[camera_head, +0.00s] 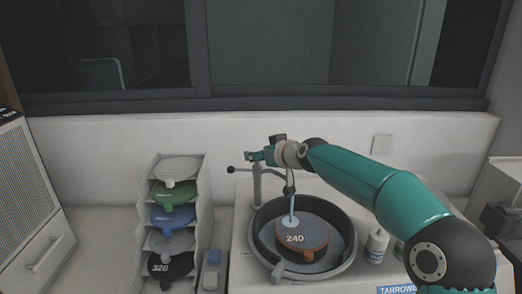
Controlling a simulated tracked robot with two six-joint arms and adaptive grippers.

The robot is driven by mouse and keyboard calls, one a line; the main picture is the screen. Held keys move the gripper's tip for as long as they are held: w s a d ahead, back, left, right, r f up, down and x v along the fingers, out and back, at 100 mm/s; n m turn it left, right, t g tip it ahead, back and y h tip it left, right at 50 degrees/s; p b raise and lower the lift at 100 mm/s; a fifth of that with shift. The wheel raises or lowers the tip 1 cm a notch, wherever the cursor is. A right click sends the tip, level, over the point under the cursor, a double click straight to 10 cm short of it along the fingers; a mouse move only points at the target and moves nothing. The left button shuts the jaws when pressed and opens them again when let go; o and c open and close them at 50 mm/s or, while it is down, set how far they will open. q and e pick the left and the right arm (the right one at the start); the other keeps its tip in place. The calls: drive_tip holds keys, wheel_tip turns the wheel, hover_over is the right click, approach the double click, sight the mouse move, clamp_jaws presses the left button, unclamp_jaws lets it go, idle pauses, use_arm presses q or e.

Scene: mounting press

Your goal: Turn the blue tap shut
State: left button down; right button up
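The tap stands behind a round dark bowl (259,222); its grey post (257,188) and a side rod with a black ball end (231,170) show. A dark spout (289,188) hangs over the bowl, and a pale blue stream (292,206) falls from it onto a brown disc marked 240 (313,236). I cannot make out a blue handle; my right gripper covers the top of the tap. My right gripper (254,156) is at the top of the post, pointing left, its fingers too small to read. My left gripper is not in view.
A rack (202,190) of coloured discs stands left of the bowl. A small grey-blue box (212,270) is between them. A wall with a window ledge (150,105) is behind.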

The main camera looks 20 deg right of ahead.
drive_tip(key=o, duration=1.1)
drive_tip(key=shift+d, duration=0.1)
drive_tip(key=shift+o, duration=0.2)
drive_tip(key=v, duration=1.2)
drive_tip(key=shift+f, duration=0.15)
